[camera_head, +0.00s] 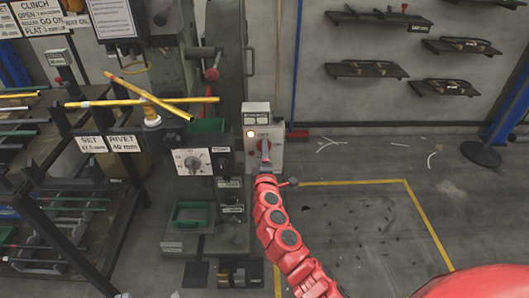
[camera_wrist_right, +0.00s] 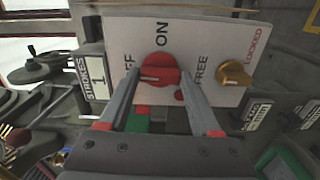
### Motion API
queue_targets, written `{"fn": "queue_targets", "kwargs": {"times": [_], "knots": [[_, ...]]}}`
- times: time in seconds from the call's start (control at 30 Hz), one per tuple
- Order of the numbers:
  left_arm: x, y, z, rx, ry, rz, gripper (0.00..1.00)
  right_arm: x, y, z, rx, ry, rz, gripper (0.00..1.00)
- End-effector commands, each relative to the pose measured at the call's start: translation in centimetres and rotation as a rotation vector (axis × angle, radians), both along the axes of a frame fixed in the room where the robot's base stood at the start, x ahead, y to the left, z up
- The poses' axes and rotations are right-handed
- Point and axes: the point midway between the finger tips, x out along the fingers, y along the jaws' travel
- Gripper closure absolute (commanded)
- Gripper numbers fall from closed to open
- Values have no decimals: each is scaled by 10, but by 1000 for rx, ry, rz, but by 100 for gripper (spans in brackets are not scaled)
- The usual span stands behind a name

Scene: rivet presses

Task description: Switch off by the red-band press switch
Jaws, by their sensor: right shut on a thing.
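The press switch panel (camera_head: 277,158) is a pale box on the press in the head view. In the right wrist view the panel (camera_wrist_right: 205,40) is white with ON, FREE, LOCKED and a partly hidden label ending in FF. A red rotary knob (camera_wrist_right: 160,69) sits at its middle, with a pale mark on its face. My right gripper (camera_wrist_right: 158,80) has one finger on each side of the knob and is shut on it. In the head view my right gripper (camera_head: 265,153) is at the panel front, small and partly hidden. My left gripper is not in view.
A yellow key-like knob (camera_wrist_right: 233,75) sits on the panel right of the red knob. A STROKES counter (camera_wrist_right: 94,86) is at its left. A dial plate (camera_head: 192,161) and green tray (camera_head: 193,214) are left in the head view. Open floor (camera_head: 350,220) lies to the right.

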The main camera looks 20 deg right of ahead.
Motion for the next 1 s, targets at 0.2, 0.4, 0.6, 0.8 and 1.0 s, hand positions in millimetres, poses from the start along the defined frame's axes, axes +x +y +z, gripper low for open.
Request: {"fn": "queue_targets", "kwargs": {"times": [0.2, 0.4, 0.6, 0.8, 1.0], "knots": [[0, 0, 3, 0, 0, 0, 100, 0, 2, 0, -50, 15, 3, 91], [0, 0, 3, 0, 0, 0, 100, 0, 1, 0, -63, 18, 3, 91], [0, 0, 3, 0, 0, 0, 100, 0, 1, -1, -63, 18, 3, 91], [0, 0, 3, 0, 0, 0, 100, 0, 1, -1, -62, 19, 2, 15], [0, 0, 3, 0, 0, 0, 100, 0, 1, 0, -62, 18, 1, 5]]}}
